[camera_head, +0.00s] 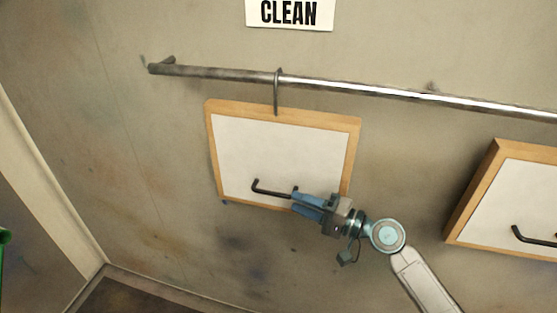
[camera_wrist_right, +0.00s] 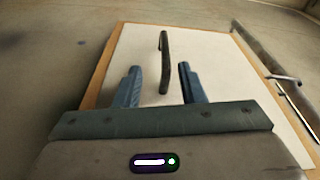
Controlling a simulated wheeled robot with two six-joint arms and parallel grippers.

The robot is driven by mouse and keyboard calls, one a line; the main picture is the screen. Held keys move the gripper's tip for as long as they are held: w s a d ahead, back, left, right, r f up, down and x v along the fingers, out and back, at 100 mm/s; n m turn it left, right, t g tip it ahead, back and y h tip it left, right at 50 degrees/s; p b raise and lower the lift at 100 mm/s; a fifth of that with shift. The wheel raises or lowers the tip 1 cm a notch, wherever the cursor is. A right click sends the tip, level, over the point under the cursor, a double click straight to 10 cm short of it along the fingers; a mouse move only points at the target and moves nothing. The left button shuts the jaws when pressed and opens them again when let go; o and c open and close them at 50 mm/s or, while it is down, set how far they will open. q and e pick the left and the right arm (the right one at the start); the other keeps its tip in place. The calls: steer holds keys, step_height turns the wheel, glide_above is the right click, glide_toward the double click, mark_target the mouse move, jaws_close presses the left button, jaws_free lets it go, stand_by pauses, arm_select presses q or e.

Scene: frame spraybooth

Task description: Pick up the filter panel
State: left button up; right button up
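A filter panel (camera_head: 262,150) with a white face and a wooden frame hangs by a metal hook (camera_head: 277,92) from a rail on the wall. Its black bar handle (camera_head: 270,190) is low on its face. My right gripper (camera_head: 297,203) is at the right end of this handle, with its blue fingers pointing left. In the right wrist view the gripper (camera_wrist_right: 157,72) is open, and the handle (camera_wrist_right: 164,60) stands between the lines of the two fingers, with gaps on both sides. The panel (camera_wrist_right: 205,60) fills the background there. My left gripper is not in view.
A second framed panel (camera_head: 528,190) with a black handle is at the right edge. The metal rail (camera_head: 360,88) runs across the wall below a "CLEAN" sign (camera_head: 290,13). A green object (camera_head: 3,262) shows at the left edge. The wall left of the panel is clear.

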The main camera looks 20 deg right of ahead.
mark_target(282, 195)
steer(key=p+x, duration=0.2)
steer(key=r+p+x, duration=0.1)
steer(key=x, duration=0.1)
steer(key=shift+w+a+p, duration=0.2)
steer(key=shift+a+p, duration=0.15)
steer(key=shift+a, duration=0.05)
steer(key=shift+w+a, duration=0.25)
steer(key=shift+f, duration=0.1)
jaws_close()
